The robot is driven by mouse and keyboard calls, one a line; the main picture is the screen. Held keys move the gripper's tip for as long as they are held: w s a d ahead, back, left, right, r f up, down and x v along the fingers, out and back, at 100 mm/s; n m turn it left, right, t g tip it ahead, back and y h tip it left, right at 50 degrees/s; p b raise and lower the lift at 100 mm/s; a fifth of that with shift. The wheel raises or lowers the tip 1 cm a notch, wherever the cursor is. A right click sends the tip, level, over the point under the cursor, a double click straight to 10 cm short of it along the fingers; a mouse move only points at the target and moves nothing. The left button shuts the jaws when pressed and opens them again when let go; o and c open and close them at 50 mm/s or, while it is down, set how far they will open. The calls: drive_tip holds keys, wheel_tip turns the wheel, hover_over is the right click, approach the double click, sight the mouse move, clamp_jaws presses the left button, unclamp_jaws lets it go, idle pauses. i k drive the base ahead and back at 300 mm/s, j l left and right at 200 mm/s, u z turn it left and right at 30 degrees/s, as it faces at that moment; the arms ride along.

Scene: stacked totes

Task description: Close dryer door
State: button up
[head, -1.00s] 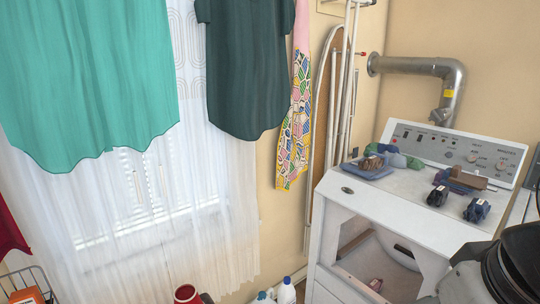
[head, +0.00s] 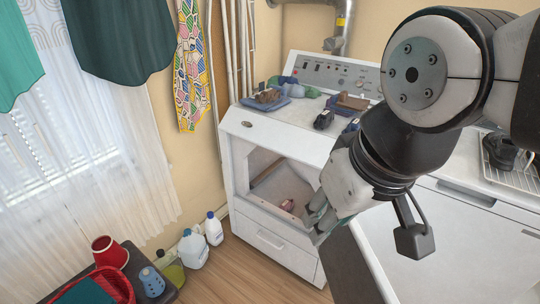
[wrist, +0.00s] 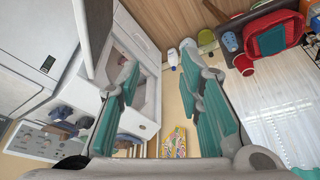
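The white dryer (head: 240,165) stands against the back wall with its front opening uncovered. A small pinkish item lies inside the opening. A grey panel (head: 352,262) stands out at the opening's right side; it seems to be the swung-out door, but my arm hides its upper part. A similar panel (wrist: 92,35) juts out beside the dryer (wrist: 146,100) in the wrist view. My gripper (head: 318,214) is in front of the opening's lower right. In the wrist view my gripper (wrist: 163,85) has its green-padded fingers spread, with nothing between them.
A white appliance (head: 440,235) stands right of the dryer. Several small items lie on the dryer top. Bottles (head: 194,248) stand on the floor at left, near a red basket (head: 118,285) on a dark surface. Wooden floor (head: 238,270) is clear before the dryer.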

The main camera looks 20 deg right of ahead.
sight(353, 272)
drive_tip(key=k+l+u, duration=0.1)
drive_tip(key=l, duration=0.3)
drive_tip(key=k+l+u, duration=0.1)
drive_tip(key=l, duration=0.35)
drive_tip(key=k+l+u, duration=0.1)
drive_tip(key=l, duration=0.3)
drive_tip(key=k+l+u, duration=0.1)
drive_tip(key=l, duration=0.3)
drive_tip(key=k+l+u, duration=0.1)
drive_tip(key=l, duration=0.25)
drive_tip(key=k+l+u, duration=0.1)
drive_tip(key=l, duration=0.3)
drive_tip(key=k, duration=0.8)
drive_tip(key=l+u, duration=0.1)
drive_tip(key=u, duration=0.3)
drive_tip(key=k+u, duration=0.1)
drive_tip(key=u, duration=0.25)
drive_tip(key=l+u, duration=0.1)
drive_tip(key=u, duration=0.3)
drive_tip(key=k+u, duration=0.15)
drive_tip(key=u, duration=0.25)
